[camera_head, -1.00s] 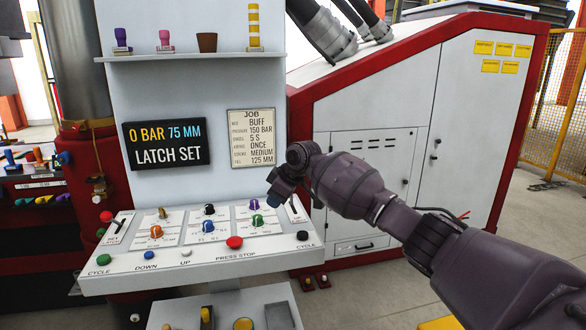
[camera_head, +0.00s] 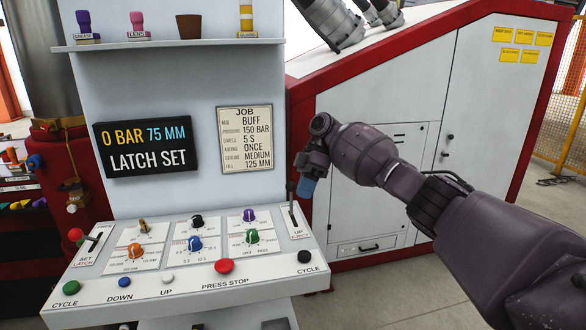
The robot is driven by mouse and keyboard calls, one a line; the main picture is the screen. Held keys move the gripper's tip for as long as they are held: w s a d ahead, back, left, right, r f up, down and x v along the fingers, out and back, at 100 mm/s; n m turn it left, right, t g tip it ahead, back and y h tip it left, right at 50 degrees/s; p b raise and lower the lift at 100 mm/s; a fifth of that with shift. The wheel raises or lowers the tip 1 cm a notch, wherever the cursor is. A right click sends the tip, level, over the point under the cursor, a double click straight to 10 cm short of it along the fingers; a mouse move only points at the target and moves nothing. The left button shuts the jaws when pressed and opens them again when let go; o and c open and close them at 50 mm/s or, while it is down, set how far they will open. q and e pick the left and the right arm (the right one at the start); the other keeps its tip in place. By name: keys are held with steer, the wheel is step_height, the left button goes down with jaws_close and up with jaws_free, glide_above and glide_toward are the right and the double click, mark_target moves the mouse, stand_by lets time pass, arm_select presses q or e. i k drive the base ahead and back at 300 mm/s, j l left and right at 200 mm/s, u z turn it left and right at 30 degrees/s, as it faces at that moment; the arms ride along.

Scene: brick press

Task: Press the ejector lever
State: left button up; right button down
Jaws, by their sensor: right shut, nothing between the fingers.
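The ejector lever (camera_head: 291,194) is a thin dark lever at the right end of the sloped control panel (camera_head: 200,279). It stands up from a slot in a plate whose printing reads UP and, less clearly, EJECT. My right gripper (camera_head: 306,188) is shut and empty, with its blue-grey tip pointing down just to the right of the lever's top. I cannot tell whether the tip touches the lever. The display (camera_head: 148,147) reads 0 BAR 75 MM, LATCH SET. My left gripper is not in view.
A SET LATCH lever (camera_head: 77,236) with a red knob is at the panel's left end. Several dials and a red PRESS STOP button (camera_head: 224,266) lie between. A black CYCLE button (camera_head: 304,256) is below the ejector lever. A red-framed white cabinet (camera_head: 375,215) stands behind my arm.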

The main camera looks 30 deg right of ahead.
mark_target(291, 186)
steer(key=i+l, duration=0.7)
steer(key=i, duration=0.15)
